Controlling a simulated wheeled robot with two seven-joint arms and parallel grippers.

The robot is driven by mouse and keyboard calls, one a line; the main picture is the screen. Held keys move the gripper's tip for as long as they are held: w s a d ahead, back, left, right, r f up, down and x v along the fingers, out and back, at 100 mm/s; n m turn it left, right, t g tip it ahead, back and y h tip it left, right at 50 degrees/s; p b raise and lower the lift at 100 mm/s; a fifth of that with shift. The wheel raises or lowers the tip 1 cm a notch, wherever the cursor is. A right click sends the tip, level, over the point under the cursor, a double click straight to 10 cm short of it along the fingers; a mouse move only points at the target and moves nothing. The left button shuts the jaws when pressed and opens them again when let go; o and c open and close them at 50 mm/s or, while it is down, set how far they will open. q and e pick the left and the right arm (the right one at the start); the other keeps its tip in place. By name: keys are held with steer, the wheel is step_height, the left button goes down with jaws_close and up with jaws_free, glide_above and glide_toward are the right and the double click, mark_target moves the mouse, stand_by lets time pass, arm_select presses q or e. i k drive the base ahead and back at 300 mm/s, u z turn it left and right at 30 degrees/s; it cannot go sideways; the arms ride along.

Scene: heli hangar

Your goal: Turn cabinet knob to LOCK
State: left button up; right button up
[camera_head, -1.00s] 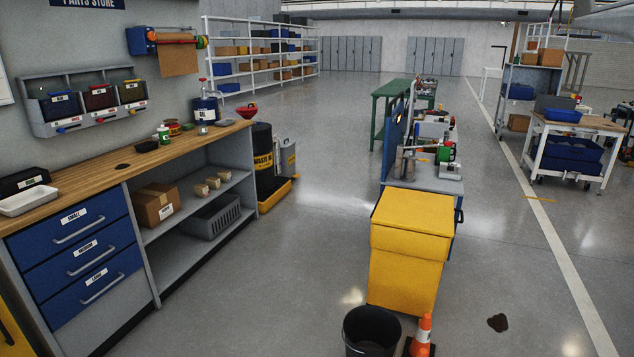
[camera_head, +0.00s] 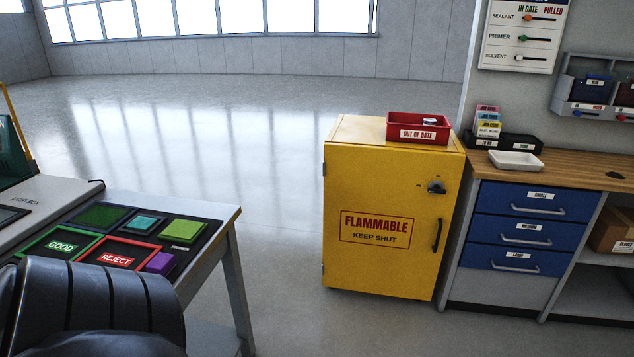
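The yellow cabinet (camera_head: 375,265) marked FLAMMABLE KEEP SHUT stands on the floor right of centre, with its door shut. Its dark knob (camera_head: 436,187) is at the upper right of the door, with small labels beside it that are too small to read. I cannot tell which label the knob points to. A black upright handle (camera_head: 437,235) is below the knob. Neither gripper is in view. A dark rounded link of my own body fills the lower left corner, well apart from the cabinet.
A red OUT OF DATE tray (camera_head: 398,137) sits on the cabinet. The wooden-topped bench with blue drawers (camera_head: 525,228) stands close on its right. A table (camera_head: 224,222) with GOOD and REJECT trays is at left. Free floor (camera_head: 282,240) lies between table and cabinet.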

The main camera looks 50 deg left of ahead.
mark_target(436, 188)
steer(key=u, duration=1.5)
steer(key=i, duration=2.55)
steer(key=z, duration=0.8)
